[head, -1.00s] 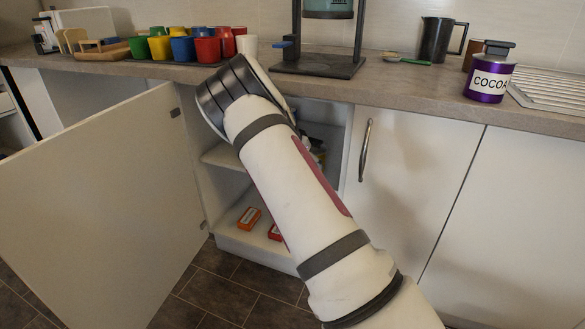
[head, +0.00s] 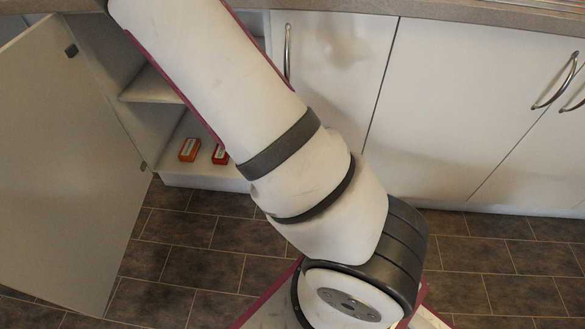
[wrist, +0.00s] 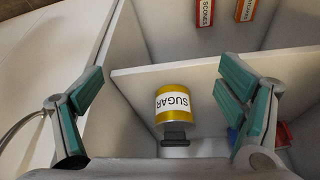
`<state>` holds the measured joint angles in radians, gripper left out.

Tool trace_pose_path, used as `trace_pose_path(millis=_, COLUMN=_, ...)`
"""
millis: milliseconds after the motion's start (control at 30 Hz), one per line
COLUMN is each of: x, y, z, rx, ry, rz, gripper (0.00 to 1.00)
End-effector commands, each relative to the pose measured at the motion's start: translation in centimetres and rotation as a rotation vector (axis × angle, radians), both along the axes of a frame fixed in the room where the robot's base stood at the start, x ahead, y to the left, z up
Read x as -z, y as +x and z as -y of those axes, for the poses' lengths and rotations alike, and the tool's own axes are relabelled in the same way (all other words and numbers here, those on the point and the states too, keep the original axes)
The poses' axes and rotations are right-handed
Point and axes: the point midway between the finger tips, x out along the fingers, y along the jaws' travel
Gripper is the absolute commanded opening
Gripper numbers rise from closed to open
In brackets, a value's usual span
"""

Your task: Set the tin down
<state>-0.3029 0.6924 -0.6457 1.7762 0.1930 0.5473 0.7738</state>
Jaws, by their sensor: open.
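In the wrist view, which shows the cabinet upside down, a yellow tin (wrist: 173,108) labelled SUGAR, with a dark-knobbed lid, appears to stand upright on the cabinet's middle shelf (wrist: 205,72). My gripper (wrist: 164,88) is open, with its green-padded fingers spread wide to the left and right of the tin. A visible gap separates each finger from it in the picture. The tin and my gripper do not show in the head view, where my arm covers part of the cabinet.
An orange box (head: 189,149) and a red box (head: 220,154) lie on the cabinet's bottom. Red and blue items (wrist: 284,134) sit beyond the right finger. The open door (head: 65,165) stands left; a closed door (head: 330,80) with a handle is right. The tiled floor (head: 190,265) is clear.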

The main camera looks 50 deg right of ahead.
Motion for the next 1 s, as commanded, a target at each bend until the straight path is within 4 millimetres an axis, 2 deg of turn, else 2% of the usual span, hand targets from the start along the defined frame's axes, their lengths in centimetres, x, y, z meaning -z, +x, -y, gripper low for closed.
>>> trace_pose_path(millis=33, x=-1.8, y=-1.5, z=-1.1, rx=-0.022, ry=0.049, rz=-0.010, gripper=0.88)
trace_pose_path(millis=300, x=-9.0, y=-10.2, z=-7.0, rx=-0.225, ry=0.245, rz=-0.088, gripper=0.88)
trace_pose_path(millis=467, x=-13.1, y=-16.2, z=-10.1, rx=-0.384, ry=0.318, rz=-0.120, gripper=0.88)
trace_pose_path(millis=600, x=-15.9, y=-22.0, z=-12.4, rx=-0.536, ry=0.348, rz=-0.145, gripper=0.88)
trace_pose_path(millis=800, x=-18.5, y=-30.7, z=-14.8, rx=-0.755, ry=0.339, rz=-0.186, gripper=0.88)
trace_pose_path(millis=1000, x=-18.9, y=-39.0, z=-16.0, rx=-0.944, ry=0.275, rz=-0.245, gripper=0.88)
